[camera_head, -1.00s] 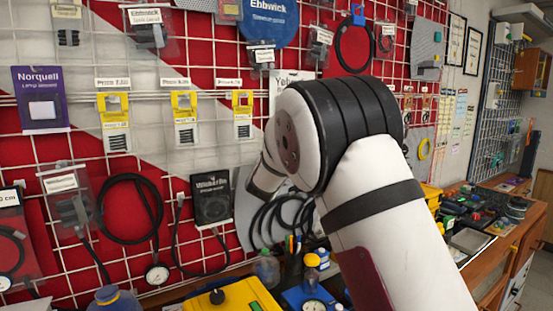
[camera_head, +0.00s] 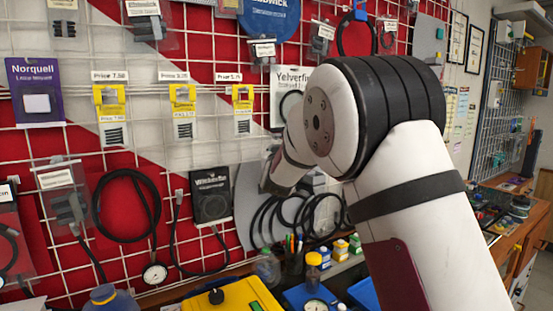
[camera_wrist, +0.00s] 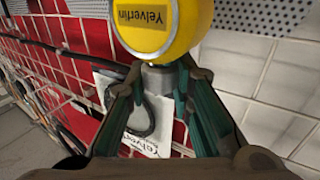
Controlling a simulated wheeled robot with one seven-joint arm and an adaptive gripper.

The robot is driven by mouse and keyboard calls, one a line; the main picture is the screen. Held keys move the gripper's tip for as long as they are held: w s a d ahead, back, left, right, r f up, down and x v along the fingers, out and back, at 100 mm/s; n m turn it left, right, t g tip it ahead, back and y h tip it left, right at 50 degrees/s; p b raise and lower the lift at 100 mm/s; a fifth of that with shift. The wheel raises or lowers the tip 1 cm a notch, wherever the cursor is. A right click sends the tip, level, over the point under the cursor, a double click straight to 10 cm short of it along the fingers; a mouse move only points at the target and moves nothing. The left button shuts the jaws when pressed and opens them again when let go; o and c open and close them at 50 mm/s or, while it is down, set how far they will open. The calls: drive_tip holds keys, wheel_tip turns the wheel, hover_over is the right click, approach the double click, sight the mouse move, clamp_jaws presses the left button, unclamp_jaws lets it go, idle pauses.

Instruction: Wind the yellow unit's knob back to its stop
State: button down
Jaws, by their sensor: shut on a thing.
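The yellow unit (camera_wrist: 158,28) is at the top of the wrist view, a rounded yellow body with an upside-down "Yelverfin" label. Its grey knob (camera_wrist: 158,80) projects from the body toward my gripper (camera_wrist: 160,88). The two green-and-dark fingers are shut on the knob, one on each side. The knob's far side and any stop mark are hidden. In the head view my arm covers this place, and I cannot make out the fingers or the unit there.
A red and white gridded wall carries hanging packs, hoses and a white Yelverfin card (camera_head: 290,88). Below are a yellow case (camera_head: 235,295) with a black knob, a yellow-capped bottle (camera_head: 313,268) and a pen cup (camera_head: 292,258). A workbench runs along the right.

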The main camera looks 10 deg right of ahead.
drive_tip(key=shift+w+d+f+n+y+b, duration=0.1)
drive_tip(key=shift+n+y+b, duration=0.4)
drive_tip(key=shift+y+b, duration=0.45)
drive_tip(key=shift+d+n+y+b, duration=0.1)
drive_tip(key=shift+n+y+b, duration=0.5)
drive_tip(key=shift+b, duration=0.55)
drive_tip(key=shift+y+b, duration=0.35)
drive_tip(key=shift+b, duration=0.05)
drive_tip(key=shift+a+n+y, duration=0.25)
drive_tip(key=shift+n+y, duration=0.75)
drive_tip(key=shift+y, duration=0.4)
drive_tip(key=c, duration=1.4)
unclamp_jaws()
drive_tip(key=shift+o, duration=0.2)
drive_tip(key=shift+s, duration=0.2)
drive_tip(key=s+d, duration=0.2)
drive_tip(key=s, duration=0.9)
drive_tip(key=shift+s, duration=0.4)
